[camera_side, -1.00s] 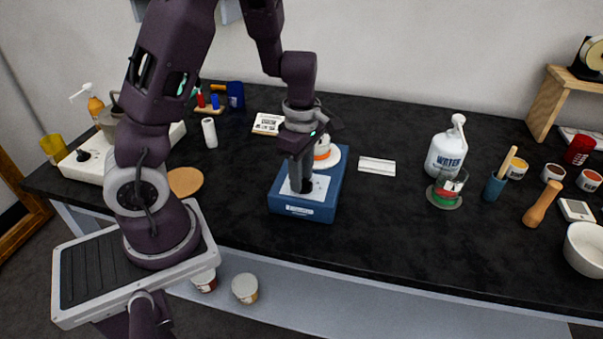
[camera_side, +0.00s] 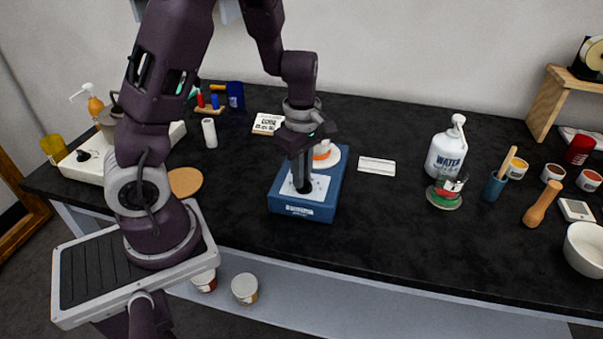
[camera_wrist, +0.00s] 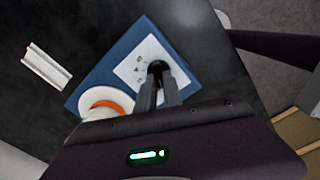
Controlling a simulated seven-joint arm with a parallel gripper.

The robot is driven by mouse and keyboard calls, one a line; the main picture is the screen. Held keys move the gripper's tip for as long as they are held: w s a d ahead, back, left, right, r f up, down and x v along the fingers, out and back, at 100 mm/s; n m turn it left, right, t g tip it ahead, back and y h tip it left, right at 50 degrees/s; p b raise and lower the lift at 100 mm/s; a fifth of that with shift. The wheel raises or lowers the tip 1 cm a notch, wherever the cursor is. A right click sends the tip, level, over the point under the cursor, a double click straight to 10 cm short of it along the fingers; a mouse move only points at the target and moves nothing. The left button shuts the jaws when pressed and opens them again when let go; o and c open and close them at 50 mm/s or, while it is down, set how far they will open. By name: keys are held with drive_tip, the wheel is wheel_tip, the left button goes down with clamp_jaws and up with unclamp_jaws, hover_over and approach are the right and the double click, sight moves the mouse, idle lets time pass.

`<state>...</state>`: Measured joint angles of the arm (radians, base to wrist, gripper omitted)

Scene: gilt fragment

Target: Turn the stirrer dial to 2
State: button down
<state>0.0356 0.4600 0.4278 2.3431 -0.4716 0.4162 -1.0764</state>
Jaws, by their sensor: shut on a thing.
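The stirrer is a blue box (camera_side: 310,212) on the dark bench, with a white dial plate (camera_side: 318,188) on its near part and a round white top plate (camera_side: 338,158) behind. An orange and white vessel (camera_side: 321,152) stands on the round plate. My gripper (camera_side: 301,186) points down at the dial plate, its fingers shut on the dial. In the wrist view the black dial (camera_wrist: 157,68) shows between the fingertips (camera_wrist: 158,78), in front of the white plate with small marks (camera_wrist: 135,72). The fingers hide most of the dial, and I cannot read its setting.
A white grooved holder (camera_side: 377,166) lies right of the stirrer. Bench between stirrer and glass is mostly clear.

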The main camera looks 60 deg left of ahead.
drive_tip(key=m, duration=0.4)
drive_tip(key=shift+w+m, duration=0.15)
drive_tip(key=shift+m, duration=0.15)
drive_tip(key=shift+w+m, duration=0.15)
drive_tip(key=shift+m, duration=2.05)
drive_tip(key=c, duration=1.5)
unclamp_jaws()
drive_tip(key=shift+r, duration=0.1)
